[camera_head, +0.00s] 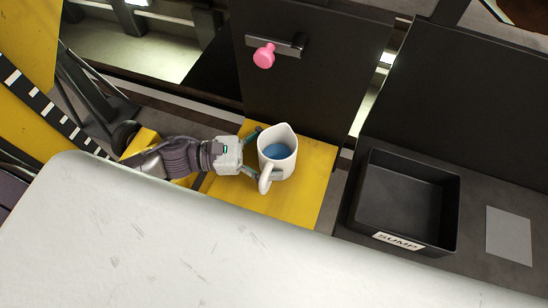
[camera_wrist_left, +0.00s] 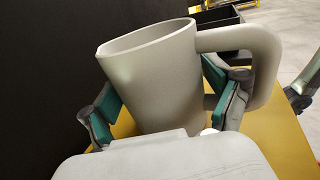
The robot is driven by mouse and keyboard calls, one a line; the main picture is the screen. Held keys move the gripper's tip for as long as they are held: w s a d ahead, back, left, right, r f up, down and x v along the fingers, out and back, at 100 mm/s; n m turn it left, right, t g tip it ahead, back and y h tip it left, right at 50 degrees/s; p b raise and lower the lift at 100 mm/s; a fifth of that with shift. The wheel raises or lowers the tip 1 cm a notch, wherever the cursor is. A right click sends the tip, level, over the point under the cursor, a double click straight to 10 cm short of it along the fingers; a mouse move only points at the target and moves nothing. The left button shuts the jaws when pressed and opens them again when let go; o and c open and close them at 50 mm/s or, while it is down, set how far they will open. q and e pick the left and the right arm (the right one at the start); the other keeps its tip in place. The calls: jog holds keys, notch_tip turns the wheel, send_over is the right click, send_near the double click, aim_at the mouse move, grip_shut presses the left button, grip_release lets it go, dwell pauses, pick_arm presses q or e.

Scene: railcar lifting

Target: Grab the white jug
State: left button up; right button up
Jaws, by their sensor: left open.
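The white jug (camera_head: 279,149) stands upright on a yellow platform (camera_head: 300,208), with blue liquid inside. Its handle (camera_head: 266,179) points toward the front in the head view. My left gripper (camera_head: 256,152) comes in from the left and is open, with its fingers on either side of the jug. In the left wrist view the jug (camera_wrist_left: 158,75) sits between the two teal-padded fingers, and one finger is beside the body near the handle. Whether the pads touch the jug is unclear.
A black tray labelled SUMP (camera_head: 408,200) stands to the right of the platform. A dark panel (camera_head: 310,95) with a pink knob (camera_head: 264,56) rises behind the jug. A white surface (camera_head: 150,240) fills the front left.

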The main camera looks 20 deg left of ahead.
pick_arm(q)
jog(key=shift+c, duration=0.2)
jog(key=c, duration=1)
jog(key=shift+c, duration=0.2)
